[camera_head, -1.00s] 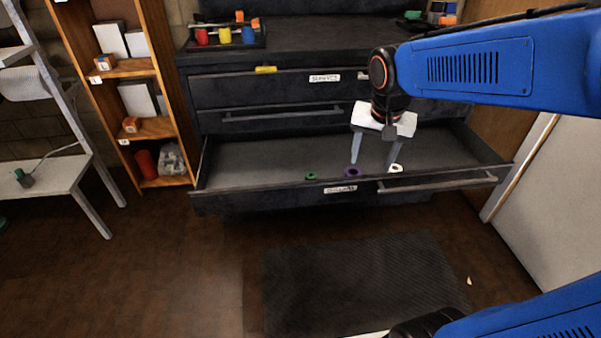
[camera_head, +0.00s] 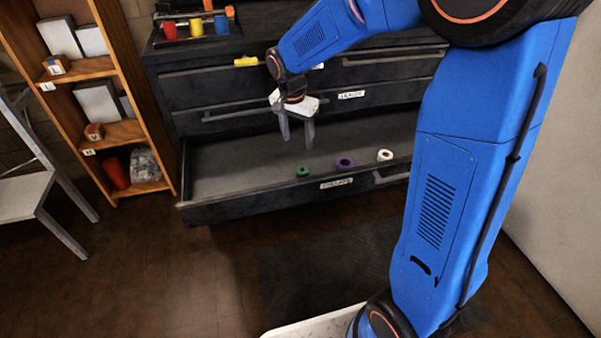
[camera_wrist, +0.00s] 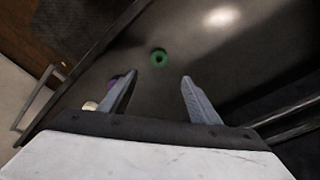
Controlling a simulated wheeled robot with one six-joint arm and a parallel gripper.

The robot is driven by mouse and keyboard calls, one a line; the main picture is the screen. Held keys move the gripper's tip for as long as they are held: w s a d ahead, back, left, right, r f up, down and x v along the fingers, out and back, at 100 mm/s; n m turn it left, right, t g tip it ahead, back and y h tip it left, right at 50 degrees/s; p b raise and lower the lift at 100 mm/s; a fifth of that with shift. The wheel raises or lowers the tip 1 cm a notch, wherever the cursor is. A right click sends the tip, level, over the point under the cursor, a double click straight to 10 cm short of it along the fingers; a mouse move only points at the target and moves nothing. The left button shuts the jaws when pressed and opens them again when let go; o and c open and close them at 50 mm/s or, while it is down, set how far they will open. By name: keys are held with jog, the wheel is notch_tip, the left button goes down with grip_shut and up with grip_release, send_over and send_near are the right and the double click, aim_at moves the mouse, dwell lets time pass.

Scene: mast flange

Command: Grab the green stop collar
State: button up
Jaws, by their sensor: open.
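The green stop collar (camera_head: 303,171) is a small ring lying in the open drawer (camera_head: 235,178), near its front wall. In the wrist view the green collar (camera_wrist: 159,57) lies on the drawer floor beyond my fingertips, between their lines. My gripper (camera_head: 297,142) is open and empty, above the drawer and a little above the collar in the head view. Its two fingers (camera_wrist: 158,82) stand wide apart in the wrist view, and nothing is between them. A purple collar (camera_head: 345,163) and a white collar (camera_head: 385,155) lie to the right of the green one.
The drawer's front wall (camera_head: 250,204) runs close by the collars. Closed drawers (camera_head: 225,85) rise behind. A dark mat (camera_head: 310,268) lies on the floor in front.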

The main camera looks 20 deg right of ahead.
aim_at(302, 170)
jog(key=f, duration=0.4)
jog(key=w+d+f, duration=0.1)
jog(key=f, duration=0.9)
jog(key=shift+w+d+f, duration=0.15)
jog(key=shift+d+f, duration=0.05)
jog(key=shift+d, duration=0.15)
jog(key=c, duration=1.2)
jog(key=shift+r, duration=0.1)
